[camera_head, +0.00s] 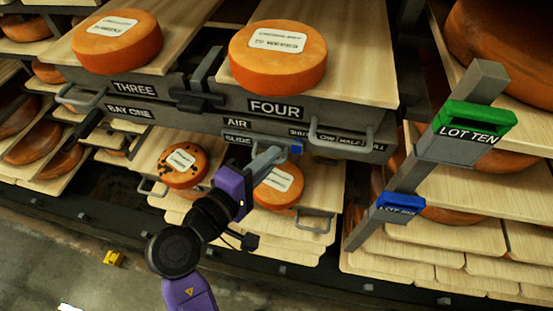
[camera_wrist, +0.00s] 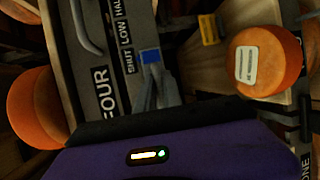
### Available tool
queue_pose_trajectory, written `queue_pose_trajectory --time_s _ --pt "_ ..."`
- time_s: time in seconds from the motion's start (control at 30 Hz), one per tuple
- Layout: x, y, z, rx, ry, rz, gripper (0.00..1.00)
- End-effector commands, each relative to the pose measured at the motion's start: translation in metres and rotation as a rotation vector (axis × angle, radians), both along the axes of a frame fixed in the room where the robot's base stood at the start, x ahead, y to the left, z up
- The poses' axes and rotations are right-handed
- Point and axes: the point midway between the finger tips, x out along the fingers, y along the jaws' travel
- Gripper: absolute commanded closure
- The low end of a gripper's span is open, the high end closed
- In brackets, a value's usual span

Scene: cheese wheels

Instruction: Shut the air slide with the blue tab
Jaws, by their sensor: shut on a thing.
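The blue tab (camera_head: 296,147) sits on the dark front rail below shelf FOUR, under the label strip reading SHUT, LOW, HALF. It also shows in the wrist view (camera_wrist: 150,56), level with the word SHUT. My gripper (camera_head: 280,150) reaches up to the rail from the lower left. Its grey fingers (camera_wrist: 151,72) are closed around the tab, with the tab's blue face showing at their tips. The AIR SLIDE label (camera_head: 237,130) is on the rail left of the tab. The slide itself is mostly hidden.
Cheese wheels rest on boards above (camera_head: 278,56) and below (camera_head: 279,187) the rail. A grey handle (camera_head: 341,134) is right of the tab. At right, a grey post bears a green LOT TEN holder (camera_head: 475,118) and a blue one (camera_head: 400,203).

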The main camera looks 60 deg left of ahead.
Motion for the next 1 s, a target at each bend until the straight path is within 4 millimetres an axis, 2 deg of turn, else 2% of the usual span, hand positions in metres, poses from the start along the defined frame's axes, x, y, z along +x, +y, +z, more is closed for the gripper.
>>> queue_pose_trajectory --time_s 0.17,0.2,0.3,0.67,0.77,1.0 --pt "-0.006 0.004 -0.002 -0.002 0.003 0.016 1.00" --pt "-0.006 0.004 -0.002 -0.001 0.003 0.017 0.87" --pt "-0.006 0.004 -0.002 -0.001 0.003 0.015 0.68" --pt "-0.005 0.001 0.000 0.000 0.001 0.010 0.67" --pt "-0.013 -0.003 0.001 0.001 0.002 0.011 0.67" --pt "-0.049 -0.019 0.007 0.002 0.001 0.014 0.67"
